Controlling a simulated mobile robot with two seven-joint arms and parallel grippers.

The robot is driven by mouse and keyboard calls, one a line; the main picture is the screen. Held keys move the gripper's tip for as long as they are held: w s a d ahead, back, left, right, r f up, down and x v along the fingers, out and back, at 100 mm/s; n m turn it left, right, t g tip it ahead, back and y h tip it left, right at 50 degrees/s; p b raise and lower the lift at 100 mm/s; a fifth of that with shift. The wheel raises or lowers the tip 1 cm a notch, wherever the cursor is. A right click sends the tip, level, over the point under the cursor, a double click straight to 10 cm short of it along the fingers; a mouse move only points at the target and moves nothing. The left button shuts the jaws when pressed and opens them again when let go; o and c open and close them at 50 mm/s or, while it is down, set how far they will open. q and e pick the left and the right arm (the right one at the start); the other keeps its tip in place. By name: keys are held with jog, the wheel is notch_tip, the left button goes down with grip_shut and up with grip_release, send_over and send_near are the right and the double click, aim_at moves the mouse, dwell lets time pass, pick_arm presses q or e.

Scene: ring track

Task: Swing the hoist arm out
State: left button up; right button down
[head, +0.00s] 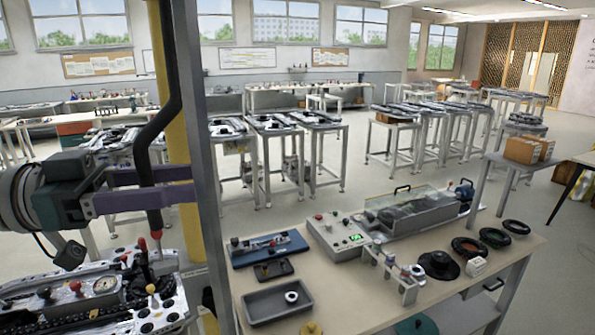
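A yellow post (182,140) stands at the left, partly hidden by a grey upright in front of it. A black bent bar (146,135) runs down beside the post and appears to be part of the hoist; its top leaves the picture. My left gripper (190,185), with purple fingers, reaches in from the left at the bar's lower stretch. The fingers cross the bar and their tips lie against the post in the picture. Whether they are closed on the bar cannot be told. The hoist arm's far end is not seen. My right gripper is out of view.
A grey upright (204,180) stands close to the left gripper's tips. A black fixture with gauge and knobs (104,285) lies below the gripper. A workbench (360,300) with a control box (337,236), grey tray (268,310) and black rings fills the lower right.

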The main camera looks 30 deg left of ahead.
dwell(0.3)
pick_arm(q)
jog(key=v, duration=1)
jog(key=shift+b, duration=0.35)
